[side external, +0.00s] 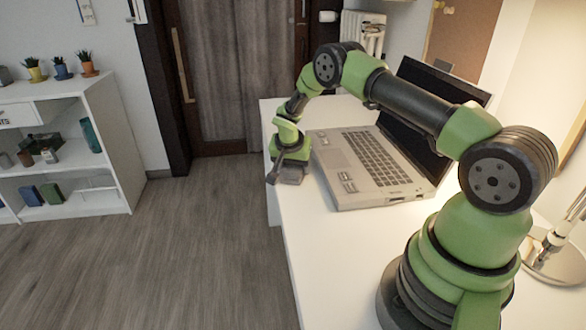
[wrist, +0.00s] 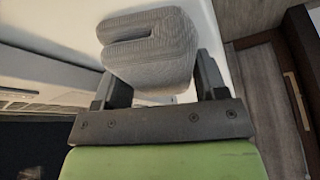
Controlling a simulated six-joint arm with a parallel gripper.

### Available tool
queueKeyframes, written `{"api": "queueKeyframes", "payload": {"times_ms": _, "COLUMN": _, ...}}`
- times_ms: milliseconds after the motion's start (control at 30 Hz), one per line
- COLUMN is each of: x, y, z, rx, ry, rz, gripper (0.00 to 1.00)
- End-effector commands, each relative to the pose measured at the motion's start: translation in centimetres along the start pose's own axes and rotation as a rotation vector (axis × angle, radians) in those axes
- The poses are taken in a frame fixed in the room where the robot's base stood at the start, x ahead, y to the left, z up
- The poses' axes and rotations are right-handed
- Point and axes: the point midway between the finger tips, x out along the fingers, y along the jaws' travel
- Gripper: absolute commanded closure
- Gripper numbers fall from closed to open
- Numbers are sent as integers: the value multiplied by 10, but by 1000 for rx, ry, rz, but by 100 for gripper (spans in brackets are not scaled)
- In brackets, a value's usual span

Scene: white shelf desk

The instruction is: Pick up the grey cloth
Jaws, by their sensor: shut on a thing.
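The grey cloth (wrist: 165,68) is a folded, ribbed bundle between the two dark fingers of my gripper (wrist: 160,80) in the wrist view. The fingers are shut on its sides. In the side external view my gripper (side external: 287,170) is low at the far left edge of the white desk, left of the laptop. The cloth (side external: 290,176) shows there as a small grey patch under the fingers. I cannot tell whether it touches the desk top.
An open laptop (side external: 365,165) stands on the white desk (side external: 310,240) right beside my gripper. The desk's left edge is close by, with open floor beyond. A lamp (side external: 555,250) stands at the right. A white shelf (side external: 110,130) with small plants is across the floor.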

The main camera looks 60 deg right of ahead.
Motion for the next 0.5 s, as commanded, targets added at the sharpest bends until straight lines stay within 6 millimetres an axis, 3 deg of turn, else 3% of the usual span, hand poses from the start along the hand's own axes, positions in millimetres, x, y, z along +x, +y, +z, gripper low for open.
{"api": "queueKeyframes", "payload": {"times_ms": 267, "x": -7, "y": -1, "z": -4, "rx": 1, "ry": 2, "rz": -2, "gripper": 62}}
{"api": "queueKeyframes", "payload": {"times_ms": 500, "x": -51, "y": -1, "z": -22, "rx": 3, "ry": 4, "rz": -4, "gripper": 62}}
